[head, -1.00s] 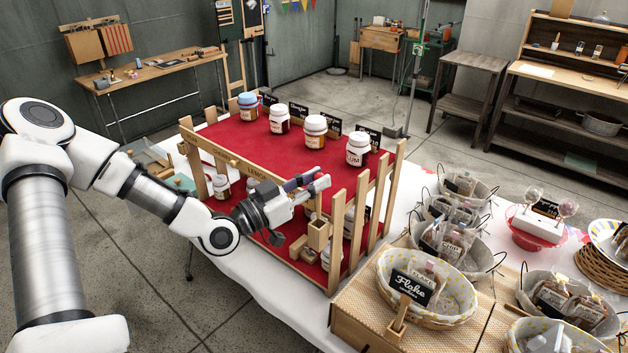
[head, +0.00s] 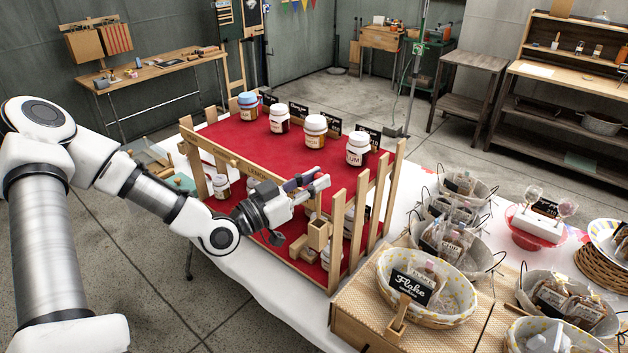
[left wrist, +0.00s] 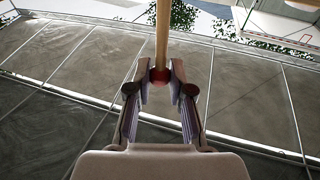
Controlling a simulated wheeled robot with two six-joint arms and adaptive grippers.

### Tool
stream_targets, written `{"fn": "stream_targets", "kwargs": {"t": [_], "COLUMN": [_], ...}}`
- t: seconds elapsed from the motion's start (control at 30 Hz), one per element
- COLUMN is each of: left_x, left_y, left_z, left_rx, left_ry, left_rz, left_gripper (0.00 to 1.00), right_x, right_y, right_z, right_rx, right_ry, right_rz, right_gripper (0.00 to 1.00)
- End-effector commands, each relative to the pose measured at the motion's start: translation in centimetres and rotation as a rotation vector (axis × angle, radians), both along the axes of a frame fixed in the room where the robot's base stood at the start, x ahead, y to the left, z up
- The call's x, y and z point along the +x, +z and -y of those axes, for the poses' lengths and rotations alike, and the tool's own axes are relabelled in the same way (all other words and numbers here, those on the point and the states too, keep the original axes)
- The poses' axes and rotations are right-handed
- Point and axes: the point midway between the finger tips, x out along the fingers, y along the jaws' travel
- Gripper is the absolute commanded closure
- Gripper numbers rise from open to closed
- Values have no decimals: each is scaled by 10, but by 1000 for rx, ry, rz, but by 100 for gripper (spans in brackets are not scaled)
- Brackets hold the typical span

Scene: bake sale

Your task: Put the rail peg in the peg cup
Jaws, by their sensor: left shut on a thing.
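My left gripper (head: 312,184) is at the front of the red-decked wooden rack, near its right end post. In the left wrist view its fingers (left wrist: 160,82) are closed around the red end (left wrist: 159,75) of a slim wooden rod, which I take to be the rail peg (left wrist: 162,35). The rod runs up out of that picture, and I cannot make it out in the head view. A square, open-topped wooden cup (head: 318,235), apparently the peg cup, sits on the rack front just below the gripper. My right gripper is not in view.
The rack's red top (head: 245,133) carries several jars, including a white-lidded jar (head: 357,150) at the right. Wooden slats (head: 362,215) rise close to the right of the gripper. A cookie basket (head: 470,300) stands on a wooden crate at the right front.

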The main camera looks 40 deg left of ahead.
Motion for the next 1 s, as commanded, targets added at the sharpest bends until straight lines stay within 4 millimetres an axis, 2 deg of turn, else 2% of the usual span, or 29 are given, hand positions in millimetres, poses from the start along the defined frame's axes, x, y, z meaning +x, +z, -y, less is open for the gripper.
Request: {"fn": "stream_targets", "kwargs": {"t": [1.0], "left_x": [0], "left_y": [-26], "left_z": [0], "left_rx": [0], "left_ry": [0], "left_rz": [1], "left_gripper": [94], "right_x": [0], "right_y": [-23], "right_z": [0], "right_rx": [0], "right_ry": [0], "right_rz": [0], "right_gripper": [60]}}
